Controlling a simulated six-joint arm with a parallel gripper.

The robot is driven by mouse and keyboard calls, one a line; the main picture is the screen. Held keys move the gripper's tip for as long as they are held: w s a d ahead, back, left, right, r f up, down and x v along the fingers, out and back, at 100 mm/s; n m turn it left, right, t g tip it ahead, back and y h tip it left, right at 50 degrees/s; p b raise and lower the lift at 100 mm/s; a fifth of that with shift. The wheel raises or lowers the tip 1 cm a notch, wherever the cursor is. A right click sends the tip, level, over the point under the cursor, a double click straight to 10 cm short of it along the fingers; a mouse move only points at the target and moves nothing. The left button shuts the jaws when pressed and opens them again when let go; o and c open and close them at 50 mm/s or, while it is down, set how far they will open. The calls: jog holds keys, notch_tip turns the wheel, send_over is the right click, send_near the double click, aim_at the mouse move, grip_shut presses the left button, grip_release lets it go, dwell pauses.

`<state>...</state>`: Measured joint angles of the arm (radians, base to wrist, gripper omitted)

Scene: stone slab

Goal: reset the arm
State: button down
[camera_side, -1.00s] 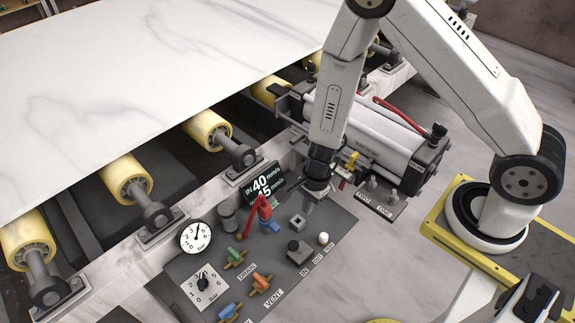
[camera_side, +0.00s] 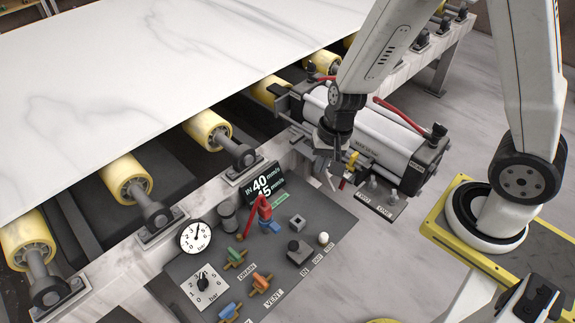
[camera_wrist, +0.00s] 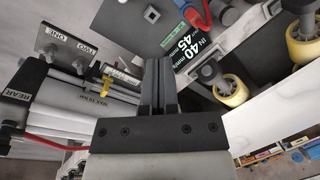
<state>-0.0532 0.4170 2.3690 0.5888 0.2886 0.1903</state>
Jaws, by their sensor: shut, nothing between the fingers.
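My gripper (camera_side: 326,178) is raised in the side view, just above and beyond the grey control panel (camera_side: 325,232), in front of the white cylinder. It is shut and empty. In the wrist view its fingers (camera_wrist: 158,75) lie together, with the panel's edge and the number display past them. The fingers appear clear of the panel, and they overlap the cylinder's near end in the side view.
The white cylinder (camera_side: 368,140) with red hoses lies right of the gripper. The panel carries a display (camera_side: 264,185), a gauge (camera_side: 195,237), a dial (camera_side: 203,283), a red lever (camera_side: 257,212) and coloured valves. A marble slab (camera_side: 130,80) rests over yellow rollers.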

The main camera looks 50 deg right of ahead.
jog(key=s+d+r+n+h, duration=0.1)
jog(key=s+d+r+n, duration=0.1)
jog(key=r+n, duration=0.2)
jog(key=s+d+r+n+t, duration=0.1)
jog(key=d+r+n, duration=0.1)
jog(key=r+n, duration=0.2)
jog(key=shift+s+d+h, duration=0.25)
jog(key=shift+s+h, duration=0.15)
dwell(4.6)
